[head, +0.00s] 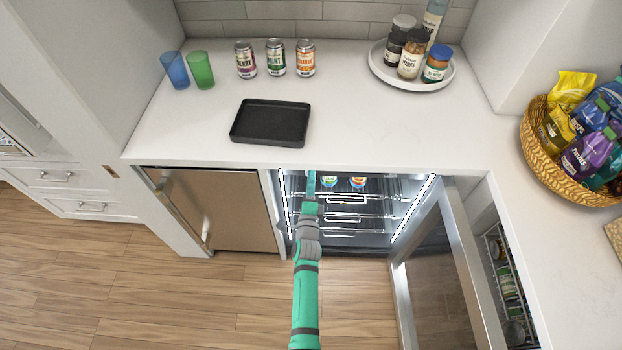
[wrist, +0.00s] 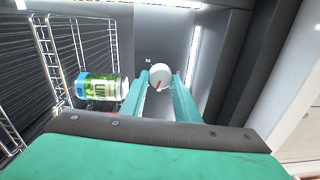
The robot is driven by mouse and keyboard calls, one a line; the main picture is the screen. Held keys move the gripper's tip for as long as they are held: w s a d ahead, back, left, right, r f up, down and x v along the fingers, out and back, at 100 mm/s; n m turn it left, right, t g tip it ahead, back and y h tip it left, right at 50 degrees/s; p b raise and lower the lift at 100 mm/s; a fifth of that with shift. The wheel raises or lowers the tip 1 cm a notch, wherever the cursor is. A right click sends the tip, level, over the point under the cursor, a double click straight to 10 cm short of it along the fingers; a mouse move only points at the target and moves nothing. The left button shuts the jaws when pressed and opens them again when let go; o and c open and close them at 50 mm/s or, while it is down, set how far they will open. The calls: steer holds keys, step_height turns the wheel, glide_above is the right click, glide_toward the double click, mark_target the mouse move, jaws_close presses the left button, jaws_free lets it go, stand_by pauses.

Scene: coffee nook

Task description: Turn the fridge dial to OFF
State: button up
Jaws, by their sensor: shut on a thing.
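The fridge dial (wrist: 160,77) is a round white knob with a red mark on the fridge's inner wall, seen in the wrist view. A small "2" is printed to its upper left; the other markings are hidden or too small to read. My gripper (wrist: 160,82) has its two green fingers on either side of the dial and is shut on it. In the head view my gripper (head: 311,178) reaches into the open lit fridge (head: 345,240) below the counter; the dial is hidden there.
A green-labelled can (wrist: 100,87) lies sideways in the wrist view, left of my fingers, by wire racks (wrist: 45,50). The glass fridge door (head: 430,270) stands open at right. A closed steel-front unit (head: 220,208) is at left. A black tray (head: 270,122) sits on the counter.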

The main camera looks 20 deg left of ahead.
steer(key=shift+s+a+r+n+g+y, duration=0.15)
steer(key=shift+n+g+y, duration=0.1)
steer(key=shift+n, duration=5.4)
steer(key=shift+a+r+n+g+y, duration=0.1)
steer(key=shift+n+g+y, duration=0.15)
steer(key=shift+n, duration=5.4)
steer(key=o, duration=1)
steer(key=shift+o, duration=0.2)
steer(key=shift+d, duration=0.15)
steer(key=v, duration=1)
steer(key=shift+s, duration=0.35)
